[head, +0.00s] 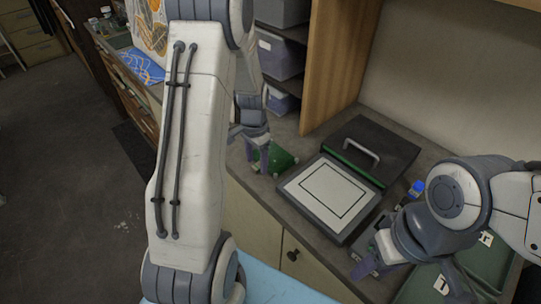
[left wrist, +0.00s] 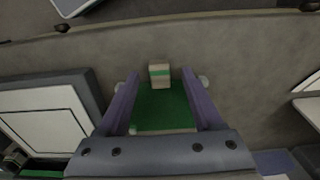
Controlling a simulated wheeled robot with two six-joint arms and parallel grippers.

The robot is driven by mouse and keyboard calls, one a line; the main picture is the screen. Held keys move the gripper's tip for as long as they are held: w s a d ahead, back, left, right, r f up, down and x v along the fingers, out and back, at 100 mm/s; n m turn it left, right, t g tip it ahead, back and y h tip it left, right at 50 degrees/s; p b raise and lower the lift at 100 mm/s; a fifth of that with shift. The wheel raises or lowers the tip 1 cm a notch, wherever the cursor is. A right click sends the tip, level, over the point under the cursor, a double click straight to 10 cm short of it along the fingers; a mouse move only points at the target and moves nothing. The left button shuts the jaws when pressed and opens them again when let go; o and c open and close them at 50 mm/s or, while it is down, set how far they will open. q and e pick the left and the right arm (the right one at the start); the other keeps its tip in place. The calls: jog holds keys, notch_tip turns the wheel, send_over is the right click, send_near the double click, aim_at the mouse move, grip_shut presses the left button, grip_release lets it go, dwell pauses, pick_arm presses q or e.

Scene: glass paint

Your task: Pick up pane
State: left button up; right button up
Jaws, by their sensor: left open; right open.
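No pane stands out clearly as clear glass. A flat green piece (head: 281,158) with small raised bits at its edges lies on the counter, left of the light box. My left gripper (head: 263,165) is above it, pointing down. In the left wrist view the green piece (left wrist: 163,108) shows between my open fingers (left wrist: 163,88), with a small pale block with a green stripe (left wrist: 160,75) at its far edge. I cannot tell whether the fingers touch it. My right gripper (head: 410,277) is open at the lower right, over the green trays.
A light box (head: 327,192) with a white top and black square outline sits mid-counter, a black case (head: 390,145) with a handle behind it. Green trays (head: 487,262) lie at the right. A wooden shelf side (head: 338,60) rises behind. A blue-capped item (head: 417,186) stands near my right arm.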

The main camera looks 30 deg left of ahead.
pick_arm(q)
jog(key=shift+f, duration=0.65)
grip_shut()
jog(key=shift+r, duration=0.15)
